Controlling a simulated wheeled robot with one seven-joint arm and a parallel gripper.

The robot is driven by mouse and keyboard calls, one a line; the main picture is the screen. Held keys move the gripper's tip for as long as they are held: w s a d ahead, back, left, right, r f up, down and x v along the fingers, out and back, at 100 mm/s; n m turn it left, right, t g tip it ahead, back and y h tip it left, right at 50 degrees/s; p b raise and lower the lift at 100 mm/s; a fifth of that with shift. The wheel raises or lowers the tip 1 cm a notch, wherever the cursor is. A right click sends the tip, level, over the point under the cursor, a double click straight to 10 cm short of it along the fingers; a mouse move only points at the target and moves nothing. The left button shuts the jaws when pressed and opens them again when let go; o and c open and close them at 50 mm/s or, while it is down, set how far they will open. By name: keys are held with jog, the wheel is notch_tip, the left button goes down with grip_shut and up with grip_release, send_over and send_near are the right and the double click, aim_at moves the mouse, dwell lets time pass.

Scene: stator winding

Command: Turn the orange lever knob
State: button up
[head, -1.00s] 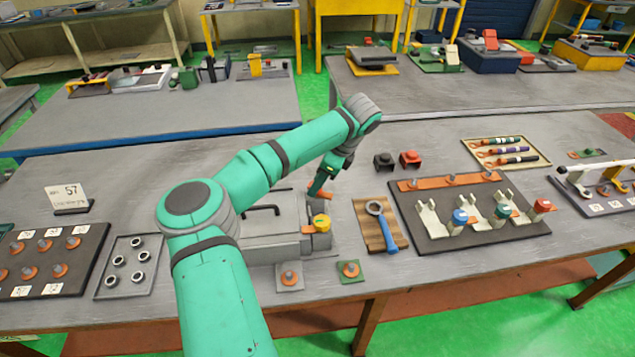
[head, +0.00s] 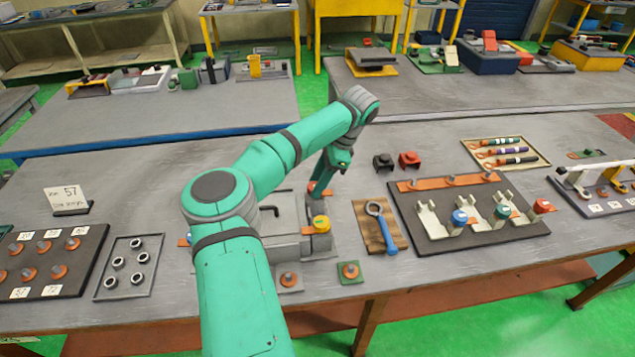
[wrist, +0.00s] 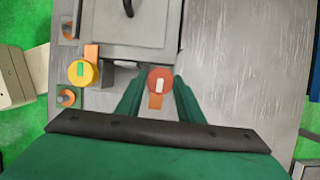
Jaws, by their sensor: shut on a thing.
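The orange lever knob (wrist: 160,78) is a round red-orange cap with a white mark and a short orange lever (wrist: 155,102). It sits beside the grey box (wrist: 130,40) with a black handle. My gripper (wrist: 158,82) has its two green fingers on either side of the knob, shut on it. In the head view my gripper (head: 324,182) points down at the box's far right corner, and only an orange edge of the knob (head: 328,192) shows beneath it. A yellow knob (wrist: 83,72) with a green mark is on the same box.
A wrench (head: 381,226) lies on a wooden board to the right of the box. Black and red blocks (head: 409,159) stand behind it. A dark board with white brackets (head: 430,218) is farther right. Two small plates with pegs (head: 350,271) lie in front. Bare table lies behind the box.

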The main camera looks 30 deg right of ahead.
jog(key=shift+f, duration=0.15)
jog(key=o, duration=1.1)
jog(key=shift+c, duration=0.2)
jog(key=v, duration=1.1)
jog(key=shift+f, duration=0.1)
